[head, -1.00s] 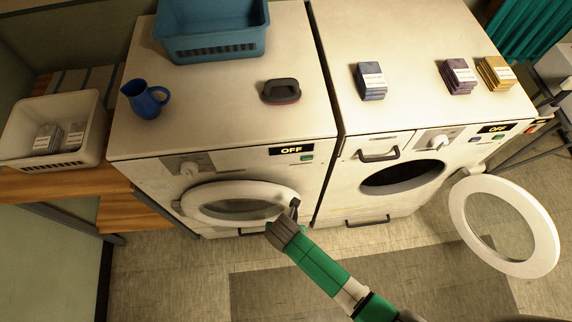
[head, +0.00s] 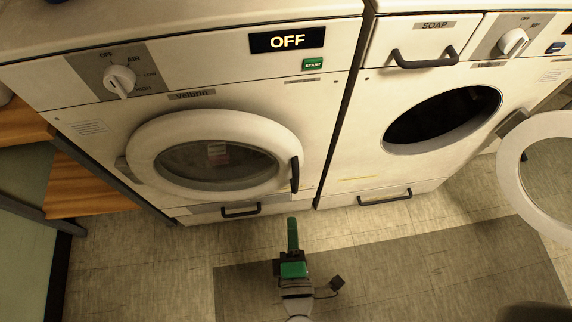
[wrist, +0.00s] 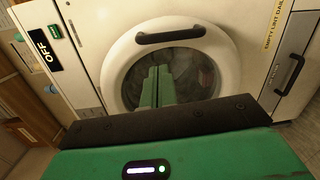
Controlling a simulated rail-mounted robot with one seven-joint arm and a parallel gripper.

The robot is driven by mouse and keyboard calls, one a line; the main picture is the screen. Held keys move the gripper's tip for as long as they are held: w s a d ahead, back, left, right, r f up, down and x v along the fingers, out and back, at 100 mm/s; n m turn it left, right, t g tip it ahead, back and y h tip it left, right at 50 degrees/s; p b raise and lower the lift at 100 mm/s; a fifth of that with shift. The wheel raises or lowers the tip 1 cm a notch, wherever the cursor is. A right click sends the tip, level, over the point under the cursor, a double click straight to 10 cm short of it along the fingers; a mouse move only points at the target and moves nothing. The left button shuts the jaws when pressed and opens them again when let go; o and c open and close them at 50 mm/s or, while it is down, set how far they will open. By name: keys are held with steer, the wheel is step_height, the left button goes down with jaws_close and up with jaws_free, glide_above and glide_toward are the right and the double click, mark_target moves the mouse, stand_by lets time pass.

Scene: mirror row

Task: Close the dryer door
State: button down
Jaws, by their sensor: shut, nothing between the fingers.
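The left machine is the dryer (head: 60,95), with a heat dial, a green START button and an OFF display. Its round white-rimmed dryer door (head: 150,140) lies against the front and looks flush, with no gap that I can see. The door's dark handle (head: 296,173) is on its right side; in the wrist view the handle (wrist: 170,36) is above the glass. My gripper (head: 292,222) is shut and empty, below and in front of the door. In the wrist view my green fingers (wrist: 157,75) point at the door glass and seem apart from it.
The washer (head: 350,160) stands to the right with a SOAP drawer (head: 426,56). Its round door (head: 510,165) stands wide open at the right edge, showing the dark drum opening (head: 440,120). Wooden shelves (head: 90,185) are at the left. The floor (head: 130,260) in front is clear.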

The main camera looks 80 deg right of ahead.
steer(key=m+b, duration=0.1)
steer(key=b, duration=0.1)
glide_toward(285, 164)
steer(key=shift+t+h, duration=0.3)
steer(key=shift+t, duration=0.1)
steer(key=d, duration=0.4)
steer(key=w+d, duration=0.1)
steer(key=d, duration=0.2)
steer(key=shift+f, duration=0.3)
steer(key=shift+a, duration=0.1)
